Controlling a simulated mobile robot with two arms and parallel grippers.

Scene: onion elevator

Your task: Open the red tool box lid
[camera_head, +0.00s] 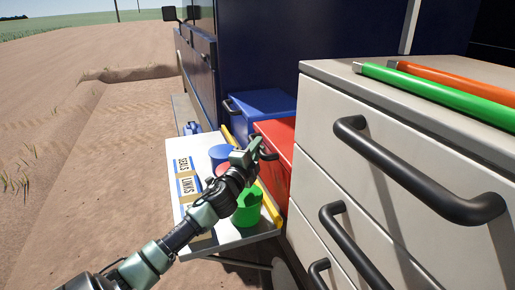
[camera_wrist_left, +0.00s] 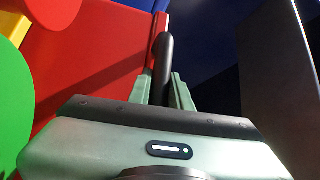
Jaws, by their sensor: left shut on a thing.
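The red tool box (camera_head: 284,136) stands between the blue box and the white drawer cabinet, and its lid looks closed. Its red side fills the left of the left wrist view (camera_wrist_left: 85,75). My left gripper (camera_head: 257,149) is at the front of the box, near the top edge. In the left wrist view, its two fingers (camera_wrist_left: 164,90) are on either side of a black handle (camera_wrist_left: 163,55) and shut on it. The fingers hide part of the handle. My right gripper is in neither view.
A white shelf (camera_head: 236,238) holds a green cup (camera_head: 247,211), a blue cup (camera_head: 219,154) and a labelled strip (camera_head: 186,182). A blue box (camera_head: 262,103) stands behind. The white cabinet (camera_head: 315,165) with black handles stands close on the right, with green and orange bars on top.

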